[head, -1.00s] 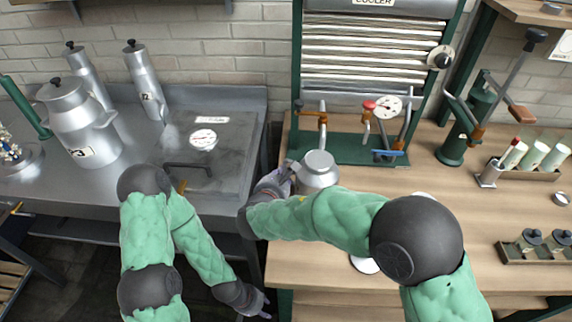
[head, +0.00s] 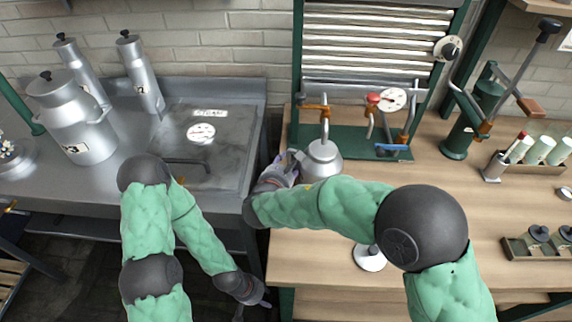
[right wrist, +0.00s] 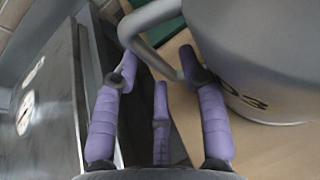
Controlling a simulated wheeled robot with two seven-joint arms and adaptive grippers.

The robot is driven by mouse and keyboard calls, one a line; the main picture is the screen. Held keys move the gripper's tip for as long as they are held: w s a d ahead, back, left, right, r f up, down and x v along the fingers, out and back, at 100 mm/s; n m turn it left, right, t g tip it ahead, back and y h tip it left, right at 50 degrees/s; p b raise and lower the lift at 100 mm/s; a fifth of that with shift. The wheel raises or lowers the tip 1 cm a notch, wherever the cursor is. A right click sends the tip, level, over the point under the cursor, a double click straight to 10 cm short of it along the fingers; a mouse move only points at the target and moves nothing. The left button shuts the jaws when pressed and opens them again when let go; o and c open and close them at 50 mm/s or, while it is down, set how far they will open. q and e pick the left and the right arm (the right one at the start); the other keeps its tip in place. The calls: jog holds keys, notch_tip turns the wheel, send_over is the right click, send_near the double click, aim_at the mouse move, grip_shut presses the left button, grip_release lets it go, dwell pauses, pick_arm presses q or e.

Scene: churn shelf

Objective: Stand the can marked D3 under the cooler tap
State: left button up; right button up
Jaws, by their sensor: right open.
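The grey metal can marked D3 (head: 323,161) stands upright on the workbench at the front edge of the green cooler base. The cooler tap (head: 325,119), with an orange handle, comes down right over its top in the head view; exact alignment is hard to tell. In the right wrist view the can (right wrist: 265,55) shows its D3 mark and a grey bent handle. My right gripper (right wrist: 158,72) is open at the can's left side, its purple fingers spread about the handle; it also shows in the head view (head: 284,168). My left gripper (head: 264,304) hangs low by the bench, its fingers unclear.
A red-knobbed tap (head: 373,98) and a gauge (head: 393,100) stand right of the can. The steam box (head: 205,150) and a large can (head: 78,125) are on the left counter. A white disc (head: 369,258) lies on the bench near my right arm.

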jog(key=shift+s+r, duration=0.1)
jog(key=shift+r, duration=0.1)
jog(key=p+v, duration=0.5)
jog(key=v, duration=0.6)
jog(key=shift+s+r, duration=0.2)
jog(key=shift+s, duration=0.15)
